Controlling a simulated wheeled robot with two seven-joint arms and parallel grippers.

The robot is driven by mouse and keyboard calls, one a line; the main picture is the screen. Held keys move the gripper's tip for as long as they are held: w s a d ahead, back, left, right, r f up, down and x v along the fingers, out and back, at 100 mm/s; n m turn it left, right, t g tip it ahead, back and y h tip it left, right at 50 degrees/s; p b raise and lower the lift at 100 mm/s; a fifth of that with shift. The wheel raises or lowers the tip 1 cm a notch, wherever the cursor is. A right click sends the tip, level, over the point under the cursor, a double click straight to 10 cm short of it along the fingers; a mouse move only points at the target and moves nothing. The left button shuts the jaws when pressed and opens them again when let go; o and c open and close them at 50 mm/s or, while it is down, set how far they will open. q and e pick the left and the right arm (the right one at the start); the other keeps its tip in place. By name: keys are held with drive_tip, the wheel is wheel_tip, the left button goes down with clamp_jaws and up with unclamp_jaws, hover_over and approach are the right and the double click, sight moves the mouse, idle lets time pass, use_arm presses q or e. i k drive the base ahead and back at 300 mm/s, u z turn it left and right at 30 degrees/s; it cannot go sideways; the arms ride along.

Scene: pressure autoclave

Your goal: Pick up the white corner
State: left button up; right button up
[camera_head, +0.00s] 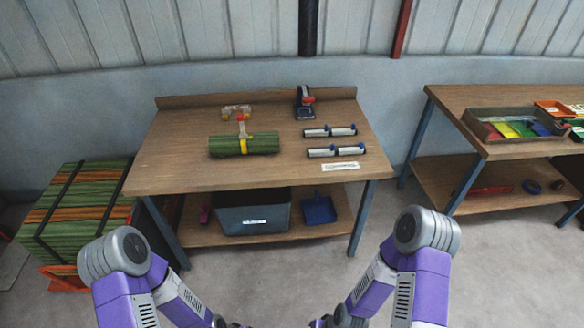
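I cannot make out for certain which thing is the white corner. A small pale, whitish-beige piece with red and yellow parts (237,112) lies at the back left of the wooden workbench (165,165). Pale silvery rods with dark and blue ends lie in two rows on the right, a back row (329,132) and a front row (336,151). A white label (341,166) lies near the front right edge; its print is too small to read surely. Both my arms are folded low in front of the bench. Only dark wrist parts show at the bottom edge; the grippers are cut off.
A green bundle (225,146) with a yellow strap lies on the bench, near a dark and red tool (304,103). Below are a grey bin (252,214) and blue tray (319,210). A second bench (450,100) stands right, striped green stacks (75,215) left.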

sight(328, 152)
drive_tip(key=u, duration=0.3)
drive_tip(key=k, duration=0.55)
drive_tip(key=z, duration=0.8)
drive_tip(key=i, duration=1.65)
drive_tip(key=u, duration=0.8)
